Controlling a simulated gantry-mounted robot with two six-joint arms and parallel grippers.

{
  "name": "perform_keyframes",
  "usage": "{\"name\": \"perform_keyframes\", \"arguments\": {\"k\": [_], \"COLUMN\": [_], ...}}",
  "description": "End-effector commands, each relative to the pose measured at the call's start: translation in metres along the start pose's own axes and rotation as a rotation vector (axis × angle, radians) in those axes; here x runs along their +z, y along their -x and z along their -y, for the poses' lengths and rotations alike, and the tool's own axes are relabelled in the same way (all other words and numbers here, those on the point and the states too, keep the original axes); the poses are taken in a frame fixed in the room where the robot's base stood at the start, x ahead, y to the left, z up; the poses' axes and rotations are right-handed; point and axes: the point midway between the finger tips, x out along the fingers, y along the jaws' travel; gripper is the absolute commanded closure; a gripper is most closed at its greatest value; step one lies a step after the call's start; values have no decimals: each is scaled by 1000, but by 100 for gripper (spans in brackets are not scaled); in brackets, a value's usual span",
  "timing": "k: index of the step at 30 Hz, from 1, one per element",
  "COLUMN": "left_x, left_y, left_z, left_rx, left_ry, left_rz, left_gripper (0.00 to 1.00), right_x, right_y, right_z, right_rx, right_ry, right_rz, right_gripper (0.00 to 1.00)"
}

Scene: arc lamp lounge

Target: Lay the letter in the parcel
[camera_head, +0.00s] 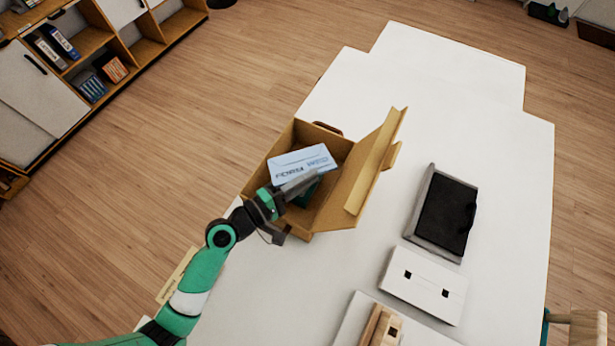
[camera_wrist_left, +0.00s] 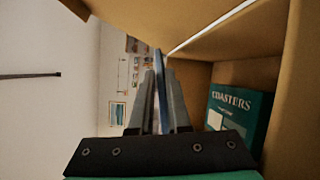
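The parcel is an open cardboard box (camera_head: 359,208) on the white table, its lid flap raised on the right side. The letter (camera_head: 302,163) is a pale blue, thin piece with dark print, over the box opening in the head view. My left gripper (camera_head: 304,184) reaches over the box's near left side and is shut on the letter. In the left wrist view the letter (camera_wrist_left: 160,88) shows edge-on between the fingers. A green coasters box (camera_wrist_left: 236,114) lies inside the parcel. I cannot tell whether the letter touches the parcel. My right gripper is not in view.
On the white table (camera_head: 440,80), a grey tray with a dark inside (camera_head: 446,212) lies right of the parcel. A white block with two black squares (camera_head: 422,286) and a wooden item (camera_head: 382,326) lie nearer. The table's far end is clear.

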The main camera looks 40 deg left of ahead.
Motion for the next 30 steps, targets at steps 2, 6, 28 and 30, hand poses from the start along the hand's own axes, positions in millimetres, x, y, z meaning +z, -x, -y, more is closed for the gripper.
{"name": "perform_keyframes", "arguments": {"k": [2,6,28,30], "left_x": [0,0,1,0], "left_y": [0,0,56,75], "left_z": [0,0,-10,-10], "left_rx": [-1,-1,0,0], "left_ry": [0,0,3,3], "left_rz": [0,0,-8,-9], "left_gripper": [68,60,60,60], "right_x": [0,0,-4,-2], "right_y": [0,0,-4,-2], "right_z": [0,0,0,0], "right_rx": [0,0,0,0], "right_ry": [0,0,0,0], "right_rz": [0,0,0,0], "right_gripper": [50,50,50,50]}}
